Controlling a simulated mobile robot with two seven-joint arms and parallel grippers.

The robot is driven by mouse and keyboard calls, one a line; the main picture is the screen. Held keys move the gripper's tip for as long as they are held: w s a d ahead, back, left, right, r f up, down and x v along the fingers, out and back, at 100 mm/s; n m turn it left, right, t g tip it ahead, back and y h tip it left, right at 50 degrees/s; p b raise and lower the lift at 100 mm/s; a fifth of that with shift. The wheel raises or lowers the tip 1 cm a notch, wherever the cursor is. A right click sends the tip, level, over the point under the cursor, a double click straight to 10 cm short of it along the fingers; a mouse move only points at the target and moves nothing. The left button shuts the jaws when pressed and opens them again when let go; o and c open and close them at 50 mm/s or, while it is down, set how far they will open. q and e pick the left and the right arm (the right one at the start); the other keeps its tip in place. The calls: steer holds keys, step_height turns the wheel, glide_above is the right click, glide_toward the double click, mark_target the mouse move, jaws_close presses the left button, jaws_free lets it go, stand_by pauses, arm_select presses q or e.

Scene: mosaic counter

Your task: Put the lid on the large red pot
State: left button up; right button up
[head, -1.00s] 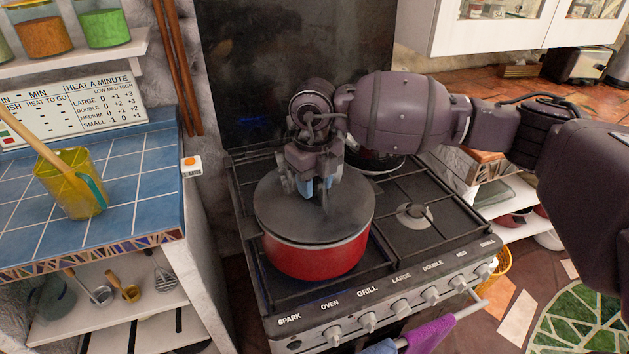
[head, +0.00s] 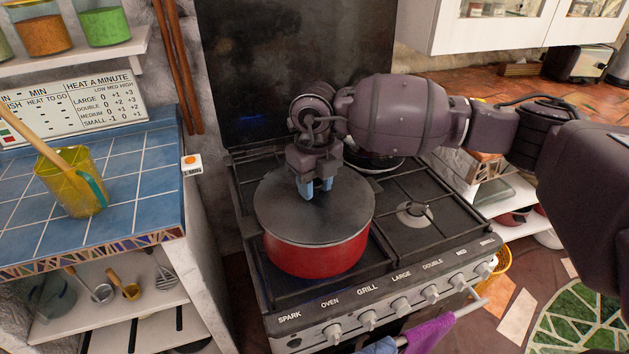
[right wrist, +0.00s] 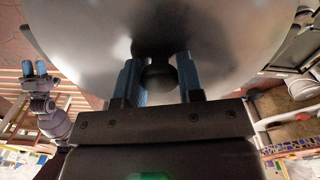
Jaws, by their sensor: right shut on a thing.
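The large red pot (head: 315,259) stands on the front left part of the stove. The dark round lid (head: 285,212) lies over its mouth and looks level with the rim. My right gripper (head: 317,189) points down at the lid's middle. Its blue fingers are shut on the lid's dark knob (right wrist: 158,78), seen between them in the right wrist view. The knob is mostly hidden in the head view. My left gripper (right wrist: 34,68) shows small at the left of the right wrist view, away from the pot; its opening is too small to judge.
The black stove grate (head: 420,215) is bare to the right of the pot. A dark pan (head: 375,160) sits behind, partly hidden by my arm. A blue tiled counter (head: 140,165) with a yellow jug (head: 72,185) stands at the left.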

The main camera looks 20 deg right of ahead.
arm_select(q)
steer(key=shift+r, duration=0.15)
arm_select(e)
steer(key=shift+f, duration=0.1)
stand_by(0.5)
steer(key=o, duration=1.6)
steer(key=shift+o, duration=0.2)
steer(key=shift+r+p, duration=1.95)
steer(key=shift+r, duration=1.6)
arm_select(q)
steer(key=shift+t, duration=0.3)
steer(key=r, duration=0.2)
steer(key=w+r, duration=0.1)
steer(key=r, duration=0.2)
steer(key=shift+w+r, duration=0.15)
arm_select(e)
steer(key=shift+s+f, duration=0.1)
steer(key=shift+f, duration=0.05)
